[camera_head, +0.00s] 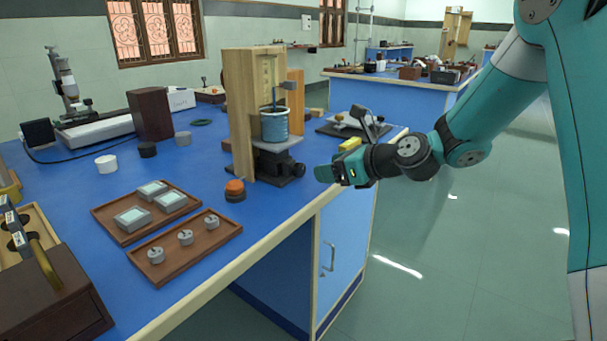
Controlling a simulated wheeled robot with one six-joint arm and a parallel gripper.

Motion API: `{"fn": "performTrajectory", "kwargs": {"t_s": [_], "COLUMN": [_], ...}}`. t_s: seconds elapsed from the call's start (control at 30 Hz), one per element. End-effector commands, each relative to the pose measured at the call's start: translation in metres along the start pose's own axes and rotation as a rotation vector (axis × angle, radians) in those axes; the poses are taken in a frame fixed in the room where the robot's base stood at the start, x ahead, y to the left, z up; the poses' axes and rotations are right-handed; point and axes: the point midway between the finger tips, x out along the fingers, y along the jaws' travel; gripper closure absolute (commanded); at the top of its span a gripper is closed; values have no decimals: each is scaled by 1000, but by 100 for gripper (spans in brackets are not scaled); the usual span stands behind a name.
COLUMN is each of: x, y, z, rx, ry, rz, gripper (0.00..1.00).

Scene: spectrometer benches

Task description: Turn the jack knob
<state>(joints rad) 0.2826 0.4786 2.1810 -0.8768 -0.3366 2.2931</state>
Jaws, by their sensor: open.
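A small lab jack (268,165) stands near the right end of the blue bench, at the foot of a wooden stand (240,115). It bears a teal cylindrical vessel (275,125). The dark jack knob (298,170) is on the jack's right side, facing my gripper. My gripper (322,174) is open and just right of the knob, at about its height in the picture. A gap shows between fingers and knob, and nothing is seen between the fingers. The exact distance in depth is hard to tell.
An orange-and-black object (234,190) stands left of the jack. Wooden trays (185,247) with small pieces lie further left. The bench edge (310,205) runs below; open floor lies right.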

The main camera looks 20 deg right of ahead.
Motion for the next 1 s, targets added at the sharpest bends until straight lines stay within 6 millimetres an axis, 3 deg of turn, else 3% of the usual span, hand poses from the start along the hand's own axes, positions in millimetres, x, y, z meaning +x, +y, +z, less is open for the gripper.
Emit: {"fn": "performTrajectory", "kwargs": {"t_s": [0.2,0.4,0.83,1.0], "x": [49,77,86,86], "y": [1,0,0,0], "z": [-1,0,0,0], "rx": [-3,-2,-1,-1], "ry": [1,0,1,1], "rz": [3,2,0,0], "gripper": [37,37,37,76]}}
